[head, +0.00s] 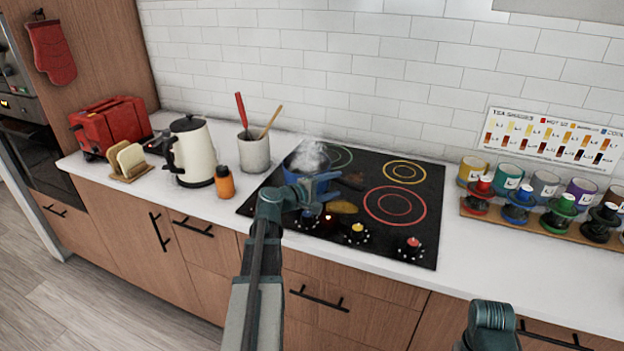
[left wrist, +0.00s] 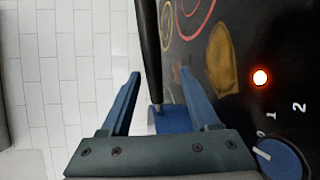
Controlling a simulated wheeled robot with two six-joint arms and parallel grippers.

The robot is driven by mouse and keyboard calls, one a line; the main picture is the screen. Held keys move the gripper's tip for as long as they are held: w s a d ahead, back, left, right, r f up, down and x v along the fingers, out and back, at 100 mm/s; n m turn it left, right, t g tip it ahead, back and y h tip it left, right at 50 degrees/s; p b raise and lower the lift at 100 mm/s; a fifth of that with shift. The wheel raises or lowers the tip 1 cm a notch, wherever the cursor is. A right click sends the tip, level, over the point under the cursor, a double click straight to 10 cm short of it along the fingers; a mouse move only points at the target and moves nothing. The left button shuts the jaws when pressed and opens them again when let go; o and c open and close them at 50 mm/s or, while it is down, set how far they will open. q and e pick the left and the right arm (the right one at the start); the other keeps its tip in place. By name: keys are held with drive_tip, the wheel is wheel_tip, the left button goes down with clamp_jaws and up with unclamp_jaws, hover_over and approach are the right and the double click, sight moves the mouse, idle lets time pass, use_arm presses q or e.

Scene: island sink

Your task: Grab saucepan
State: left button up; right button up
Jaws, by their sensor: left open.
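The saucepan (head: 302,167) is blue with a dark handle (head: 351,181) pointing right. It stands steaming on the left side of the black cooktop (head: 410,225). My left gripper (head: 318,187) is open at the near side of the pan and partly hides it. In the left wrist view the open fingers (left wrist: 160,76) have the dark handle (left wrist: 149,50) showing in the gap between them, with part of the blue pan body (left wrist: 168,119) below. Whether the fingers touch the handle is unclear. My right arm shows at the bottom right, but its gripper does not.
A utensil crock (head: 255,153), an orange bottle (head: 224,182) and a cream kettle (head: 193,152) stand left of the cooktop. Knobs (head: 357,232) line its front. The counter between cooktop and rack is clear.

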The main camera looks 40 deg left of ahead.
use_arm(q)
drive_tip(key=shift+w+d, duration=0.1)
drive_tip(key=shift+w, duration=0.35)
drive_tip(key=shift+w, duration=0.1)
drive_tip(key=x, duration=0.5)
drive_tip(key=shift+w+a+r, duration=0.15)
drive_tip(key=shift+a+r, duration=0.05)
drive_tip(key=shift+a, duration=0.05)
drive_tip(key=shift+c, duration=0.4)
clamp_jaws()
idle(0.6)
